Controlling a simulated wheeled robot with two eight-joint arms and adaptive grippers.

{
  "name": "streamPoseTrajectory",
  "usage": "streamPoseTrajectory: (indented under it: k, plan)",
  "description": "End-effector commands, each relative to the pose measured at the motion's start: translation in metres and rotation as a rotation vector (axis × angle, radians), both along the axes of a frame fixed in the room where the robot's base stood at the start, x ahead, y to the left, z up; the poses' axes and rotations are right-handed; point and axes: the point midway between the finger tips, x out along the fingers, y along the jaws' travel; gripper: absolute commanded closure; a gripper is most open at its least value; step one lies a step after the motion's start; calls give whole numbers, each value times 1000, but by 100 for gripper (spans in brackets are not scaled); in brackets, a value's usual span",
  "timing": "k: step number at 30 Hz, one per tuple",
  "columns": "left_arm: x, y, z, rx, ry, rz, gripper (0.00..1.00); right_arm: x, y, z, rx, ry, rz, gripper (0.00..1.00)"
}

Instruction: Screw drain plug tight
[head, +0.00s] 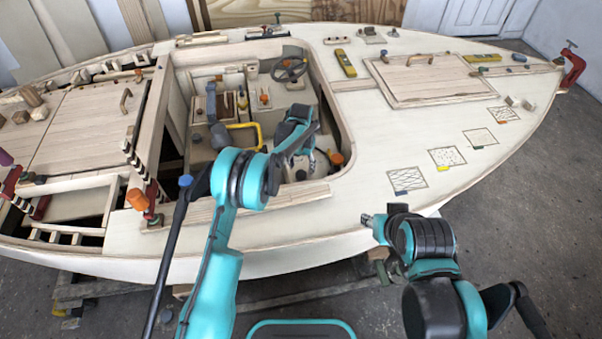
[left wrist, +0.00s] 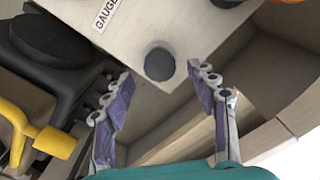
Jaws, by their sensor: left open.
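A dark round piece (left wrist: 159,64), which may be the drain plug, sits on a pale surface close to a label reading "GAUGE" in the left wrist view. My left gripper (left wrist: 160,78) is open, with one finger on either side of the line to this piece. No contact shows. In the head view my left gripper (head: 309,160) reaches down into the open cockpit and partly hides what lies below it. I cannot pick out the plug there. My right gripper (head: 370,220) is near the hull's near edge, and its fingers are too small to read.
The cockpit holds a steering wheel (head: 290,69), a yellow-framed item (head: 244,136) and an orange knob (head: 336,159). A yellow handle (left wrist: 55,141) lies left of my fingers. Clamps stand along the near left deck. The deck right of the cockpit is largely flat.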

Motion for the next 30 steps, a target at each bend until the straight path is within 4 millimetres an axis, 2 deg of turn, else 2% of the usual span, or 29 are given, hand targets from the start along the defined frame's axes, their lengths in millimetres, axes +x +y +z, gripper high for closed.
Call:
streamPoseTrajectory:
  k: [1,5,13,14,19,30]
  plan:
    - [0,0,-12,0,0,0,42,0,0,-6,0,0,0,60]
    - [0,0,-26,0,0,0,42,0,0,-10,0,0,0,60]
    - [0,0,-27,0,0,-1,42,0,0,-10,0,0,0,60]
    - [0,0,-27,0,0,-1,48,0,0,-10,0,0,0,60]
    - [0,0,-27,0,0,-1,92,0,0,-10,0,0,0,60]
    - [0,0,-27,0,-1,-36,92,0,0,-10,0,0,0,60]
